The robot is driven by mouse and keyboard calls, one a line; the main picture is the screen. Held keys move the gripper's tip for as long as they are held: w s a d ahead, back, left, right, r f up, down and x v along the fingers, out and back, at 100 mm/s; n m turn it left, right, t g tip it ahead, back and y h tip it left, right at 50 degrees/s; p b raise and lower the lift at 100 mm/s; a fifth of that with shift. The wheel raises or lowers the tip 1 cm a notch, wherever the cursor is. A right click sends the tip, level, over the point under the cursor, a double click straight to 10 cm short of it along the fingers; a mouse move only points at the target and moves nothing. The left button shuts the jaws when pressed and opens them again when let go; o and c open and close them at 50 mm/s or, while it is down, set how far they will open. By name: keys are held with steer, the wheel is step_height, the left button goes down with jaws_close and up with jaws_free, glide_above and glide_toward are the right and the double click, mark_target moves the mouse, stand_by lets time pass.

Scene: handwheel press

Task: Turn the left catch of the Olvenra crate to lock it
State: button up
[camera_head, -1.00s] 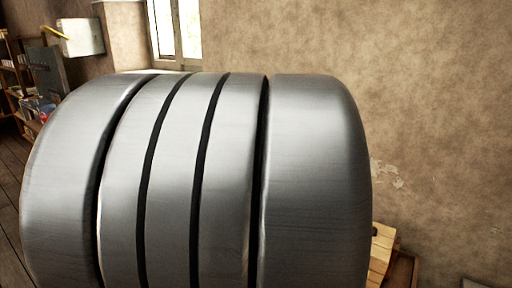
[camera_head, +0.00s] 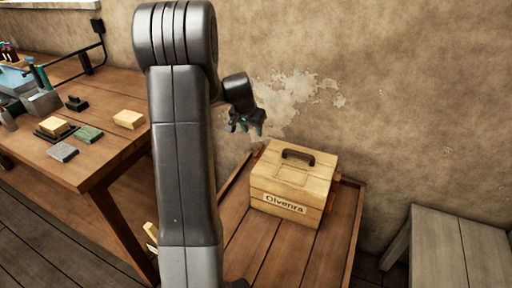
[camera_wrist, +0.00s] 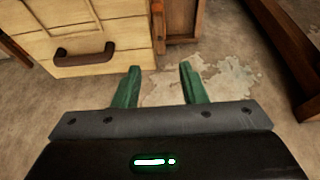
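The Olvenra crate (camera_head: 282,187) is a pale wooden box with a dark brown handle (camera_head: 298,155) on its lid and its name on the front. It stands on a low wooden table (camera_head: 242,225). In the wrist view the crate (camera_wrist: 110,32) is at upper left, partly cut off by the frame edge. I cannot make out the left catch in either view. My gripper (camera_head: 246,129) is above and to the left of the crate in the head view, near the wall and apart from the crate. In the wrist view its green fingers (camera_wrist: 159,69) are spread with nothing between them.
A workbench (camera_head: 110,155) at left carries several small blocks and tools. A grey wooden bench (camera_head: 455,235) stands at lower right. A plastered wall (camera_head: 400,90) is close behind the crate. My arm hides part of the space left of the crate.

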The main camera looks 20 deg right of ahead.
mark_target(258, 150)
steer(key=x, duration=1.2)
steer(key=shift+f, duration=0.45)
steer(key=shift+c, duration=0.5)
jaws_close()
